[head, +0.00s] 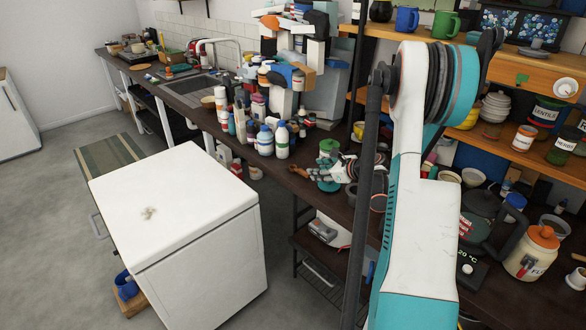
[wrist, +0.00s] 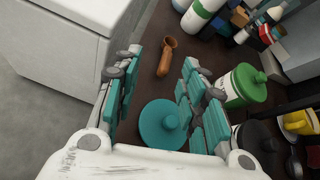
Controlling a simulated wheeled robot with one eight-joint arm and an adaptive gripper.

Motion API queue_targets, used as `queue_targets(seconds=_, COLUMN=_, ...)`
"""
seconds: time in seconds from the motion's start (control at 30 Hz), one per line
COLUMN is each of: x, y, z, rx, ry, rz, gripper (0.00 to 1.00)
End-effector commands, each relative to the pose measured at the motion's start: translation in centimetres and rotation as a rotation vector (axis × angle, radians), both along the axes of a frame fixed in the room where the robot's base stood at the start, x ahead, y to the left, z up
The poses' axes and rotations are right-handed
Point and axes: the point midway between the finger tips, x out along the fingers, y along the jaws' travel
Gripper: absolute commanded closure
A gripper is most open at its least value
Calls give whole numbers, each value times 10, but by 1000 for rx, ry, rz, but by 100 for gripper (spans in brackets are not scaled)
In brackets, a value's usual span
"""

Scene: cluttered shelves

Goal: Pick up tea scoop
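The tea scoop is a small brown wooden scoop (wrist: 164,62) lying on the dark counter in the wrist view. Its round bowl points away from me and its handle points toward me. In the head view the scoop (head: 299,171) shows as a small brown shape at the counter's front edge, just left of my gripper (head: 318,172). In the wrist view my gripper (wrist: 161,66) is open and empty. Its two teal padded fingers stand apart on either side of the scoop's line, and neither visibly touches it.
A jar with a green lid (wrist: 249,82) stands close to the right finger. Several bottles (head: 282,141) stand left on the counter. A white cabinet (head: 176,205) stands in front.

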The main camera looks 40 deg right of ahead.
Motion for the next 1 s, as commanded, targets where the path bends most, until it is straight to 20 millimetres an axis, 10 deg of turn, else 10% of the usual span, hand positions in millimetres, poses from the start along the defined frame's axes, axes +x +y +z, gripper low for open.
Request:
queue_targets(seconds=0.27, x=-15, y=-22, z=-17, rx=247, ry=-80, rz=-108, gripper=62)
queue_targets(seconds=1.0, x=66, y=-16, z=-55, rx=247, ry=-80, rz=-108, gripper=62)
